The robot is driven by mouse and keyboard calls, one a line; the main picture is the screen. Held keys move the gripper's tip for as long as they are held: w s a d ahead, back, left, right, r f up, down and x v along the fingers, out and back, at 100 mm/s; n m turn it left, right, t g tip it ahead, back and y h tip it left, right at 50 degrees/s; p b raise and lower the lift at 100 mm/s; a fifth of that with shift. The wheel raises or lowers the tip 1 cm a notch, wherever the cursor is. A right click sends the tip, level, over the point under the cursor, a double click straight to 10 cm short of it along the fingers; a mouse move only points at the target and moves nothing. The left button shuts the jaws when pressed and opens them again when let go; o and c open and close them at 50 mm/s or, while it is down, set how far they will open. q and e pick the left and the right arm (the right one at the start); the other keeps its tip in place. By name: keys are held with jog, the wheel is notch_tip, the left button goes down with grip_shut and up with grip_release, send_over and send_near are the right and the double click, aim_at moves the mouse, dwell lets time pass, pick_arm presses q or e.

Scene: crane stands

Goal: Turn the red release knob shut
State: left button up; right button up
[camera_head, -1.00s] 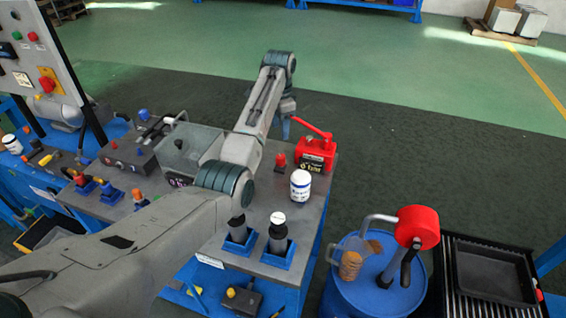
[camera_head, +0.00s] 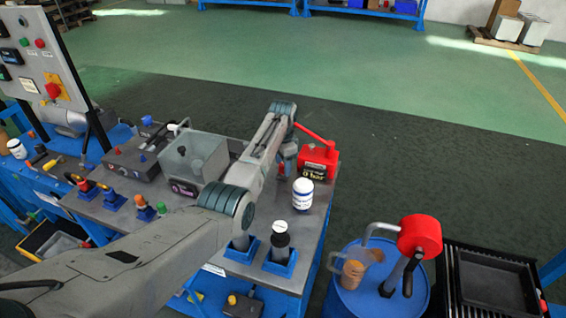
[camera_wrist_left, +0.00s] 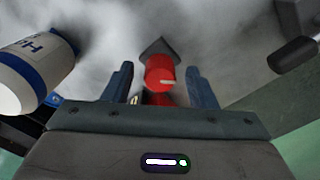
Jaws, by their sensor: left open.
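The red release knob (camera_wrist_left: 159,74) shows in the left wrist view, between the two blue-grey fingers of my left gripper (camera_wrist_left: 160,85). The fingers are open, one on each side of the knob, with a visible gap to each. Whether the knob is turned shut cannot be told. In the head view, my left gripper (camera_head: 288,158) is low beside the red pump box (camera_head: 318,162), and the arm and gripper largely hide the knob. The box has a red lever and a label reading "0 bar". My right gripper is not in view.
A white and blue bottle (camera_head: 302,193) stands close to the gripper; it also shows in the left wrist view (camera_wrist_left: 38,68). A clear box (camera_head: 195,158) is left of the arm. A blue drum (camera_head: 350,300) with a red-headed device stands at right.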

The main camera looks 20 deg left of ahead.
pick_arm(q)
jog(key=shift+c, duration=0.6)
jog(key=c, duration=0.9)
jog(key=shift+o, duration=0.2)
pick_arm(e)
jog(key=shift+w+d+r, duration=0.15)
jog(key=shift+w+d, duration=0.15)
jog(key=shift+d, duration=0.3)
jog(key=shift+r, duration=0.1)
